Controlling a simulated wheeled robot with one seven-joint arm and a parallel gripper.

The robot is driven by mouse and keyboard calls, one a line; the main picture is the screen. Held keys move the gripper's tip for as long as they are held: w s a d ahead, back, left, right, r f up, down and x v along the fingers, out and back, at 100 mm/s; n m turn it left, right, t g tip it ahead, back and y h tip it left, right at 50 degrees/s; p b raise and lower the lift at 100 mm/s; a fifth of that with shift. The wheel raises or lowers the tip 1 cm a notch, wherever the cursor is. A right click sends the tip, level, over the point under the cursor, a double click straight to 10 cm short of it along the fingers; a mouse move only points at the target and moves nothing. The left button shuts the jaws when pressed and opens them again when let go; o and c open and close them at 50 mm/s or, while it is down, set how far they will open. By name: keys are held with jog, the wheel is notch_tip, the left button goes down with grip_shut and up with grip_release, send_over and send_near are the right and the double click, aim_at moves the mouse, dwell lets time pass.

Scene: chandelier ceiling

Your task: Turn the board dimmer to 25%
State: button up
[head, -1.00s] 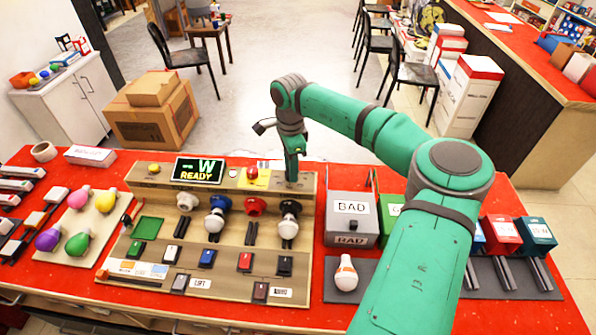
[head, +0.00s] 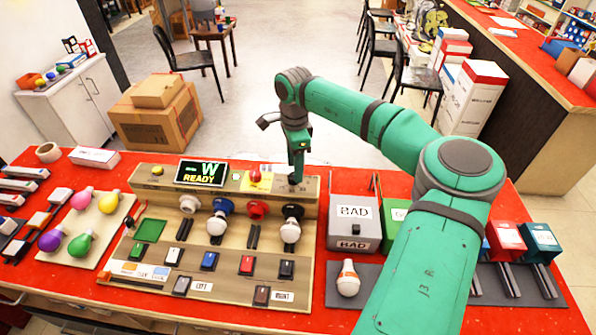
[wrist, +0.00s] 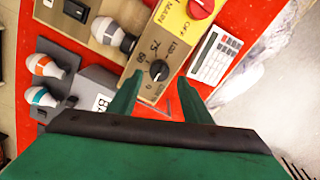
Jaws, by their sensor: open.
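The board dimmer is a black round knob (wrist: 158,70) on the tan panel in the wrist view, ringed by printed numbers such as 50 and 75. Its pointer angle is too small to read surely. My gripper (wrist: 160,80) is open, with one green finger on each side of the knob's near side. I cannot tell whether the fingers touch it. In the head view my gripper (head: 297,180) points down at the right end of the board's raised back strip and hides the knob.
A red button on a yellow plate (head: 259,178) stands left of my gripper. The display (head: 202,173) reads "W READY". Lamps in sockets (head: 291,228) stand in front. A grey BAD box (head: 354,222) is to the right; a calculator (wrist: 215,55) lies behind the strip.

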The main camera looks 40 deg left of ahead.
notch_tip(320, 180, up, 8)
jog(key=shift+r, duration=0.2)
jog(key=shift+s, duration=0.1)
